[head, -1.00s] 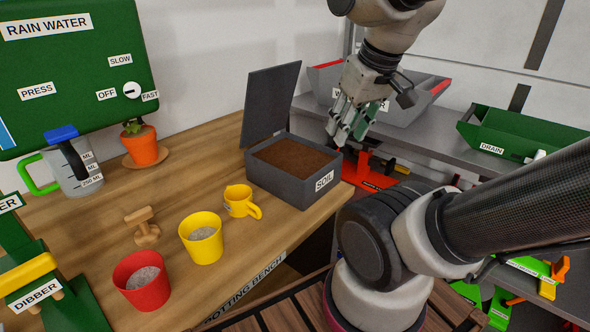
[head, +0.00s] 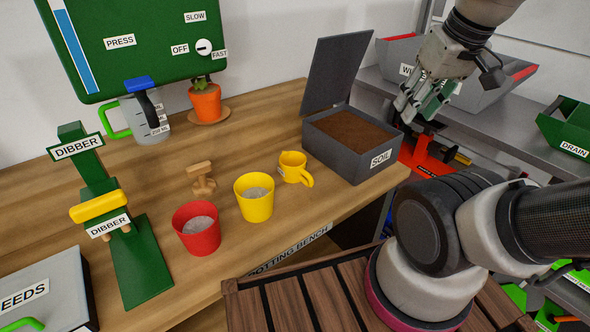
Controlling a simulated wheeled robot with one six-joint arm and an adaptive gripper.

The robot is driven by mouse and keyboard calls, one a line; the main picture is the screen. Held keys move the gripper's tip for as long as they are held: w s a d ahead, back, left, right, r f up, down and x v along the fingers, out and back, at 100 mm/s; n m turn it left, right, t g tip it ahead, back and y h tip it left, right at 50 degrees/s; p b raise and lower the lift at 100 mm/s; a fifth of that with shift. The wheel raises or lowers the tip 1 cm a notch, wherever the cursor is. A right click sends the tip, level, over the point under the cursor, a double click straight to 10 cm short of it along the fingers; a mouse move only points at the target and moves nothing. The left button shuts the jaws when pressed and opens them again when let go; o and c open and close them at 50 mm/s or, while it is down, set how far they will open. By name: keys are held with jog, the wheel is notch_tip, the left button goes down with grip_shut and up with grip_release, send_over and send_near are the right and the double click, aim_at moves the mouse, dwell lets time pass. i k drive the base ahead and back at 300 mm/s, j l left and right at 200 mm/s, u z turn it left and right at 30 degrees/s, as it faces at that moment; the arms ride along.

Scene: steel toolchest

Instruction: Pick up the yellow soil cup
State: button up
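The yellow soil cup (head: 294,167) is a small yellow mug with a handle on its right. My gripper (head: 420,112) hangs beyond the right side of the soil box, higher up and well away from the cup. Its fingers look parted, with nothing between them.
A yellow pot (head: 254,204) and a red pot (head: 199,238), both with grey filling, stand left of the cup. Behind are a wooden dibber (head: 202,184), a jug (head: 150,125) and an orange plant pot (head: 206,104). The soil box's raised lid (head: 337,72) stands tall.

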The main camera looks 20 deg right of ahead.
aim_at(293, 164)
jog(key=k+j+u, duration=0.15)
jog(key=j, duration=0.25)
jog(key=k+j+u, duration=0.2)
jog(key=j, duration=0.15)
jog(key=j+u, duration=0.15)
jog(key=j, duration=0.25)
